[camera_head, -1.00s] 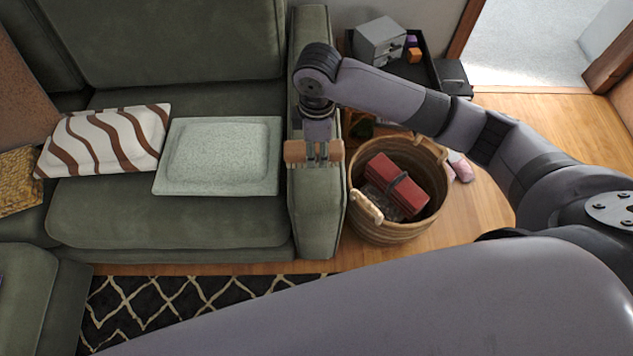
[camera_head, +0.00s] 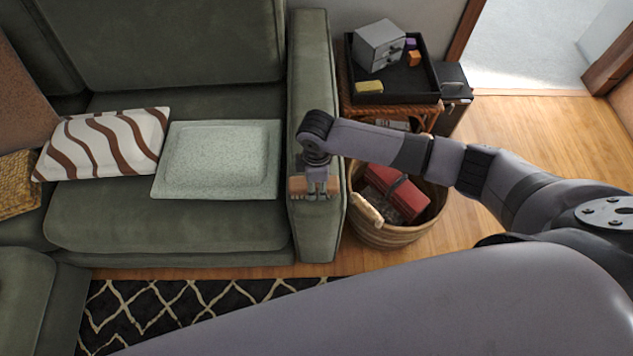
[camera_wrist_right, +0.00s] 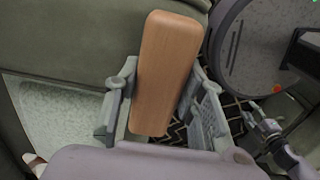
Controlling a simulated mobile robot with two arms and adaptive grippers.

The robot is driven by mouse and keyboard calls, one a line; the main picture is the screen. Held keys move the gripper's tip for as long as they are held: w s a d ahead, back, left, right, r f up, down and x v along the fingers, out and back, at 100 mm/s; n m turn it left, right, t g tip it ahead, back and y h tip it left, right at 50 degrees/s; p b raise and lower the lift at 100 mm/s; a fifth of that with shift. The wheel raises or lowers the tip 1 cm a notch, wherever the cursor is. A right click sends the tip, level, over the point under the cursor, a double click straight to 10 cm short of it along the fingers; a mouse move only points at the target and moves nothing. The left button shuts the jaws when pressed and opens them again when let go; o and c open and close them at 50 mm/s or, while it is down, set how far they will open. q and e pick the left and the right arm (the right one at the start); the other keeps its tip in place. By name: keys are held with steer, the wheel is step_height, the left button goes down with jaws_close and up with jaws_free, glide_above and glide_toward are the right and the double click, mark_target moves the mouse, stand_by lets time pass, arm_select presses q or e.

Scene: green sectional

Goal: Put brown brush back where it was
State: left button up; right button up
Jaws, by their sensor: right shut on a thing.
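The brown brush (camera_head: 298,187) is a plain wooden block in the head view, over the sofa's right armrest (camera_head: 312,70). My right gripper (camera_head: 318,192) points down and is shut on it. In the right wrist view the brush (camera_wrist_right: 166,70) lies lengthwise between the two grey fingers of this gripper (camera_wrist_right: 163,98). Whether the brush touches the armrest cannot be told. What looks like my left gripper (camera_wrist_right: 262,128) shows small at the right of the wrist view; its jaws are unclear.
A wicker basket (camera_head: 390,235) with a red item (camera_head: 397,190) stands right of the armrest, partly under my arm. Behind it, a side table carries a black tray (camera_head: 405,97) with a grey drawer box (camera_head: 380,45). A pale cushion (camera_head: 217,158) and a striped pillow (camera_head: 105,142) lie on the seat.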

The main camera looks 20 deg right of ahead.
steer(key=shift+f, duration=0.15)
steer(key=o, duration=1)
step_height(320, 180, up, 12)
steer(key=shift+r+p, duration=0.2)
steer(key=shift+p, duration=0.1)
